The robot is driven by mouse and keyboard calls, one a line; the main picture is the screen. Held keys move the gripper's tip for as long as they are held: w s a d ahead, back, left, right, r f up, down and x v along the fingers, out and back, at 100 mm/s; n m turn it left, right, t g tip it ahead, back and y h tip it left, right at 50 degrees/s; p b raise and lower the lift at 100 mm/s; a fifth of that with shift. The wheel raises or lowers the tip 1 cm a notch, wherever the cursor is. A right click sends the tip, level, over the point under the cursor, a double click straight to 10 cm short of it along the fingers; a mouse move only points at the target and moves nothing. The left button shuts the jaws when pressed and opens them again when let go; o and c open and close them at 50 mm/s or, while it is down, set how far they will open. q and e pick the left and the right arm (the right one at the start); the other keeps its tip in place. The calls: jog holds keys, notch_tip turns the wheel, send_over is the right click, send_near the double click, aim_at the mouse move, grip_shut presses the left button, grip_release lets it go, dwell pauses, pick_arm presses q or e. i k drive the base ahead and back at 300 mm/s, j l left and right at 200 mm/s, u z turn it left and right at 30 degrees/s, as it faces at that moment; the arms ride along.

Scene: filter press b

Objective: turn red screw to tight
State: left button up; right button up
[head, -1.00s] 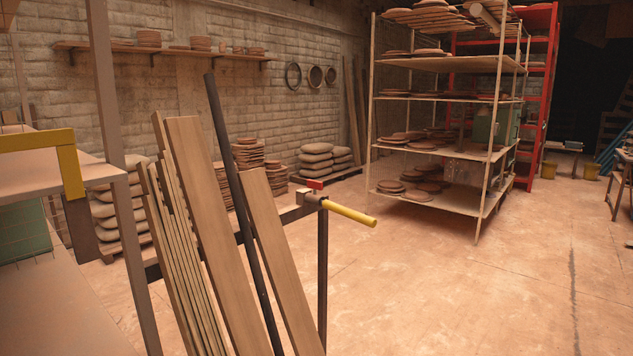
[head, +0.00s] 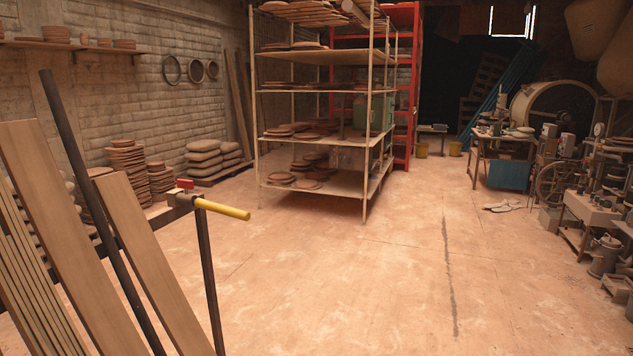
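No red screw can be made out for certain in the head view. A small red part (head: 185,184) sits on top of a metal bracket at the left, beside a yellow bar (head: 222,210) that points right. Whether this red part is a screw I cannot tell. At the right edge stands machinery with a spoked wheel (head: 556,184), too small and crowded to show a red screw. Neither of my grippers is in view.
Leaning wooden boards (head: 150,262) and a dark rod (head: 92,190) stand close at the left. A tall shelf rack (head: 312,188) holds round clay slabs. A table (head: 487,150) and a grey can (head: 604,257) stand right. The middle floor (head: 350,270) is clear.

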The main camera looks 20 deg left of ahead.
aim_at(185, 184)
jog(key=l+z, duration=0.25)
jog(key=l, duration=0.15)
jog(key=i+l+z, duration=0.2)
jog(key=l, duration=0.15)
jog(key=l+z, duration=0.25)
jog(key=l, duration=0.15)
jog(key=i+l+z, duration=0.25)
jog(key=i+l+u, duration=0.15)
jog(key=i, duration=0.3)
jog(key=i+l+u, duration=0.2)
jog(key=i, duration=0.25)
jog(key=i+l+u, duration=0.15)
jog(key=i+l, duration=0.25)
jog(key=i+j+u, duration=0.15)
jog(key=i+u, duration=0.7)
jog(key=i+l+u, duration=0.2)
jog(key=i+u, duration=0.25)
jog(key=i+l+u, duration=0.3)
jog(key=i+u, duration=0.35)
jog(key=u, duration=0.25)
jog(key=i+u, duration=0.2)
jog(key=u, duration=0.25)
jog(key=i+l+u, duration=0.15)
jog(key=u, duration=0.3)
jog(key=i+l+u, duration=0.2)
jog(key=u, duration=0.25)
jog(key=i+l+u, duration=0.2)
jog(key=u, duration=0.25)
